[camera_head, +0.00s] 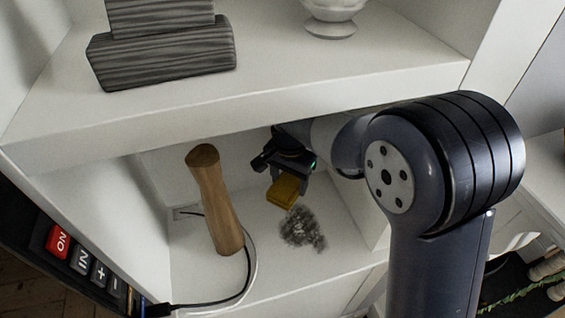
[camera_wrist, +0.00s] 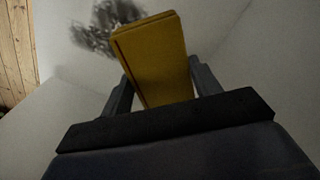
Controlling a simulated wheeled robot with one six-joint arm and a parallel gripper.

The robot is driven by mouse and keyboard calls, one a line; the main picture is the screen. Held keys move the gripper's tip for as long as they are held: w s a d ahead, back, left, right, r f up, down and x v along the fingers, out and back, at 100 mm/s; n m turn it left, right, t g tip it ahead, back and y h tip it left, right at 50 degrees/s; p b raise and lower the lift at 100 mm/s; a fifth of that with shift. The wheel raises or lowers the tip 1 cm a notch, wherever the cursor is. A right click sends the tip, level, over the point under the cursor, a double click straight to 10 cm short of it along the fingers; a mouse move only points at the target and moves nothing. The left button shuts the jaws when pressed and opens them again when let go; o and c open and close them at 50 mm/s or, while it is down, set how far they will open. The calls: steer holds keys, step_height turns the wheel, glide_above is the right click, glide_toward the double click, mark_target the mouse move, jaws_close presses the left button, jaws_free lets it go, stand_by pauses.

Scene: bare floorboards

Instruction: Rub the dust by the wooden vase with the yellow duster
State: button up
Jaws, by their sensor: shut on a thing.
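The wooden vase (camera_head: 215,200) stands on the lower white shelf, tall and narrow, left of my gripper. A grey patch of dust (camera_head: 302,230) lies on the same shelf, to the right of the vase. My gripper (camera_head: 287,178) is shut on the yellow duster (camera_head: 283,192), just behind the dust in the head view. In the wrist view the yellow duster (camera_wrist: 152,60) sits between my fingers (camera_wrist: 155,85), and the dust (camera_wrist: 97,32) shows beyond it at the upper left. I cannot tell whether the duster touches the shelf.
The upper shelf board (camera_head: 270,75) hangs over the work area, with a grey block-like object (camera_head: 165,50) and a white footed bowl (camera_head: 333,14) on it. A cable (camera_head: 246,270) runs around the vase's base. A side panel closes the shelf at the right.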

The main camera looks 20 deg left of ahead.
mark_target(307, 257)
steer(key=shift+w+a+f, duration=0.1)
steer(key=shift+w+a, duration=0.1)
steer(key=shift+w, duration=0.1)
steer(key=shift+f+b, duration=2.35)
steer(key=shift+f, duration=0.55)
steer(key=shift+f+b, duration=0.6)
steer(key=shift+f, duration=0.4)
steer(key=shift+s, duration=0.1)
steer(key=shift+s+d+r+b, duration=0.15)
steer(key=shift+s+d+b, duration=0.15)
steer(key=shift+s+d, duration=1.1)
steer(key=shift+s+d+f+b, duration=0.1)
steer(key=shift+s+d+b, duration=0.1)
steer(key=shift+s+d, duration=0.5)
steer(key=shift+s+d+f+b, duration=0.1)
steer(key=shift+s+d+b, duration=0.1)
steer(key=shift+s+d, duration=0.5)
steer(key=shift+s+d+r, duration=0.1)
steer(key=shift+s+d, duration=0.4)
steer(key=shift+s, duration=0.3)
steer(key=shift+s+d, duration=0.45)
steer(key=shift+s, duration=0.3)
steer(key=shift+s+d, duration=1.25)
steer(key=shift+s, duration=0.25)
